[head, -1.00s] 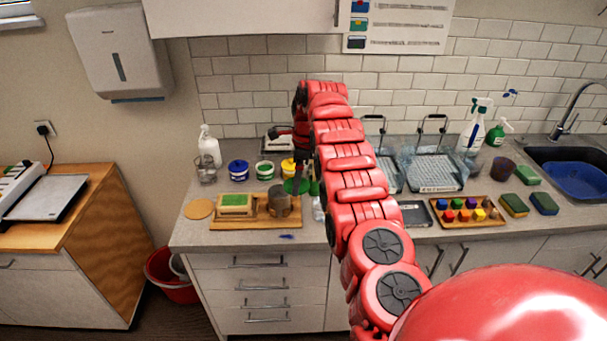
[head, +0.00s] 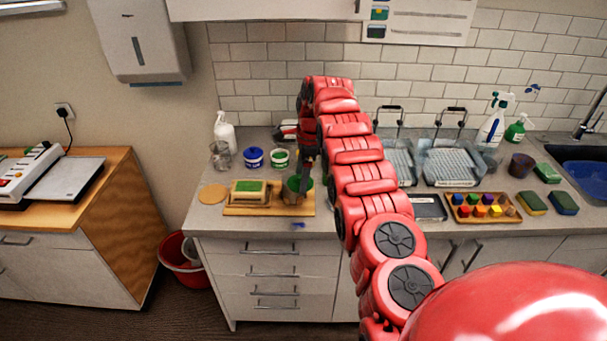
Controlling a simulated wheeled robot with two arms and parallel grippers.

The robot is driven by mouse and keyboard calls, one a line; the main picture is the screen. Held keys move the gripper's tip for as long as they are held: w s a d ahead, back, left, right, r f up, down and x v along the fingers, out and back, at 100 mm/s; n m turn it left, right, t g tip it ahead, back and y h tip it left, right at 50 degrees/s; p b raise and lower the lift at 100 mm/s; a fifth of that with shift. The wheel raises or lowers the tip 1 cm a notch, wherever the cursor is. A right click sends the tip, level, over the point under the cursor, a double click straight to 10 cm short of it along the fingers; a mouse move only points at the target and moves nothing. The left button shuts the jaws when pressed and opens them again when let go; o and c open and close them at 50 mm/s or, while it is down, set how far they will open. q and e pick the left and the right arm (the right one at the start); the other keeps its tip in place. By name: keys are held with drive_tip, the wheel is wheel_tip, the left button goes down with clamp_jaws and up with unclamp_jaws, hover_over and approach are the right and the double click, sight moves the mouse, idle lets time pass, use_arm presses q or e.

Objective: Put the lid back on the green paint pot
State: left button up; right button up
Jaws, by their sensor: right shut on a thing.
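The green paint pot (head: 279,158) is a small white pot with green inside its rim. It stands uncovered on the counter, right of a blue-lidded pot (head: 253,158). My right gripper (head: 304,176) comes down in front of it and to its right. It is shut on the green lid (head: 296,184), which is held in front of the pot and apart from it. The lid overlaps the top of a grey-brown cup (head: 293,196) in the picture; whether they touch I cannot tell. The yellow pot is hidden behind my arm. My left gripper is not in view.
A wooden board (head: 237,210) holds a green-topped block (head: 249,190) and the cup. A glass (head: 220,155) and a white bottle (head: 224,132) stand at the left. A tray of coloured blocks (head: 483,217) and sponges (head: 531,203) lie at the right.

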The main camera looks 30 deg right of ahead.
drive_tip(key=shift+s+a+f+n, duration=0.1)
drive_tip(key=shift+a+f+n, duration=0.2)
drive_tip(key=shift+a+n, duration=0.15)
drive_tip(key=shift+w+a+f, duration=0.1)
drive_tip(key=shift+w+a, duration=0.1)
drive_tip(key=shift+a, duration=0.2)
drive_tip(key=shift+f+n, duration=0.25)
drive_tip(key=shift+n, duration=0.1)
